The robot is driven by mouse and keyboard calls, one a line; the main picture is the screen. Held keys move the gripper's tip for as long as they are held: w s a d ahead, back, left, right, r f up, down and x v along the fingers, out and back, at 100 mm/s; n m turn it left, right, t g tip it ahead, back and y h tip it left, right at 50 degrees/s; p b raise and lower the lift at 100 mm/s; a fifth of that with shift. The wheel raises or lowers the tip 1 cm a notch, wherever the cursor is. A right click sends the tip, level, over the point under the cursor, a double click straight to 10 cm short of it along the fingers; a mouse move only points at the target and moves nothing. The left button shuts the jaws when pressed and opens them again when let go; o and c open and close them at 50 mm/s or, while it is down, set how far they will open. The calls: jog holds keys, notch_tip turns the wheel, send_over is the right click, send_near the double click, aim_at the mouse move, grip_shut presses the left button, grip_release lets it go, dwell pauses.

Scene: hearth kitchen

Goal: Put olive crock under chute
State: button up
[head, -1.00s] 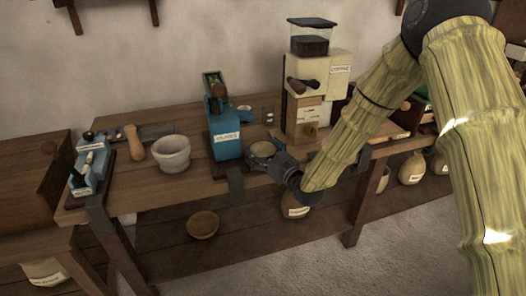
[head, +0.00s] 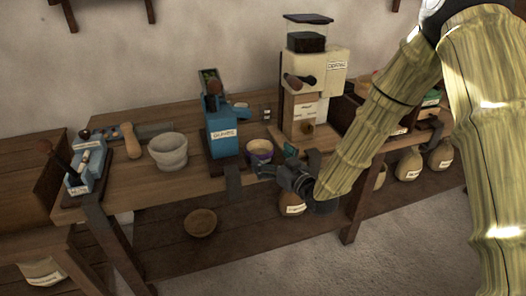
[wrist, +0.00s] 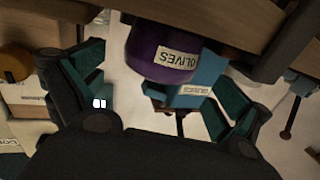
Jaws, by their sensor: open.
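The olive crock (head: 259,151) is a small purple pot with a pale rim and a white label. It stands upright on the bench close to the right side of the blue olives machine (head: 222,135). The wrist view shows the crock (wrist: 160,52) large, its label reading OLIVES. My gripper (head: 275,162) is open and empty, at the bench's front edge, just in front and to the right of the crock. Its fingers appear clear of the crock. I cannot clearly make out the chute's outlet over the crock.
A cream grinder-like machine (head: 311,85) stands right of the crock. A grey mortar (head: 168,151) and a blue device (head: 86,165) stand left. A wooden bowl (head: 201,222) and labelled sacks (head: 410,165) are on the lower shelf. Free floor lies in front.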

jog(key=v, duration=0.6)
jog(key=shift+s, duration=0.15)
jog(key=s+d+f+m+g+h, duration=0.2)
jog(key=s+d+f+g+h, duration=0.15)
jog(key=s+f, duration=0.7)
jog(key=s+d+f+m+g+h, duration=0.25)
jog(key=s+d+f+g, duration=0.2)
jog(key=f, duration=1.15)
jog(key=s+d+f+m+g+h, duration=0.1)
jog(key=s+f, duration=0.3)
jog(key=s, duration=0.5)
jog(key=s+d+f+g+h, duration=0.1)
jog(key=s+d+f+g, duration=0.2)
jog(key=s, duration=0.5)
jog(key=s+d+f+m+g+h, duration=0.1)
jog(key=s+d+f+g+h, duration=0.1)
jog(key=s, duration=0.7)
notch_tip(320, 180, down, 3)
jog(key=shift+s+d+m+g, duration=0.35)
jog(key=shift+d+g, duration=0.15)
jog(key=shift+d, duration=0.55)
notch_tip(320, 180, up, 10)
jog(key=p, duration=0.9)
